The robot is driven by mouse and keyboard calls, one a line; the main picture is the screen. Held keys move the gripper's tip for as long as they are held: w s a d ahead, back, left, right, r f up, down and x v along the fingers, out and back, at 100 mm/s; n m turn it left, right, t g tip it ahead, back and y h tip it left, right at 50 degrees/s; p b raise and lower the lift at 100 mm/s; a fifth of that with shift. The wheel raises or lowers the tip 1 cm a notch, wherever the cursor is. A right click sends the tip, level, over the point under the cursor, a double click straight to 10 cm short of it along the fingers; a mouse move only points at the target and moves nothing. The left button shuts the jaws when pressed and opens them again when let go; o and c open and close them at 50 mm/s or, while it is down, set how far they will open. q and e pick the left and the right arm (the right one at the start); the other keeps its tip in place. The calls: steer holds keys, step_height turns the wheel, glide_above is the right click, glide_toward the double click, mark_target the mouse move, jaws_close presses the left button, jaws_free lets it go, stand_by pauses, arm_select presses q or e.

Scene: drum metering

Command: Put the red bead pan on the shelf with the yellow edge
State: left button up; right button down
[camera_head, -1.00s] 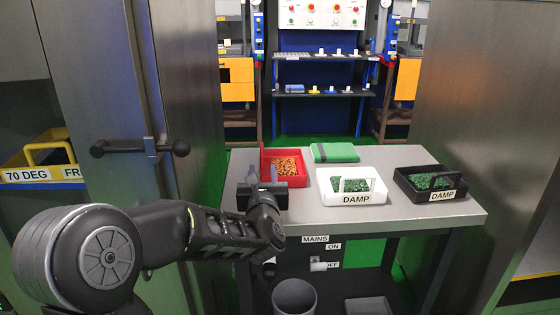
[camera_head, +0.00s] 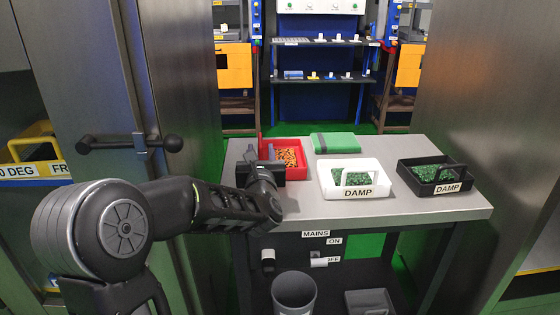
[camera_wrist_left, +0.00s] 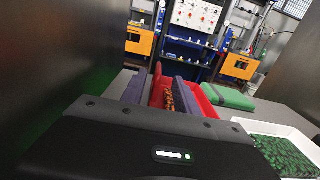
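The red bead pan (camera_head: 304,164) holds orange beads and stands at the back left of the grey bench. It also shows in the left wrist view (camera_wrist_left: 204,102). My left gripper (camera_head: 262,158) is at the pan's left side. In the left wrist view its two fingers (camera_wrist_left: 163,92) are apart, with a red strip of the pan between them; contact cannot be told. No shelf with a yellow edge shows clearly. A shelf at the far left has a blue edge (camera_head: 40,182) with a partly cut-off label and a yellow handled pan (camera_head: 35,143). My right gripper is out of view.
A white DAMP pan (camera_head: 328,188) and a black DAMP pan (camera_head: 405,178), both with green beads, stand on the bench (camera_head: 430,209). A green pad (camera_head: 335,143) lies behind. A steel cabinet door with a bar handle (camera_head: 130,143) stands at left. A grey bin (camera_head: 294,292) is below.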

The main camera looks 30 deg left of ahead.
mark_target(260, 146)
arm_select(q)
steer(key=x, duration=0.5)
steer(key=shift+a+f, duration=0.1)
steer(key=shift+a, duration=0.05)
steer(key=shift+c, duration=0.3)
stand_by(0.3)
jaws_close()
stand_by(0.6)
stand_by(0.6)
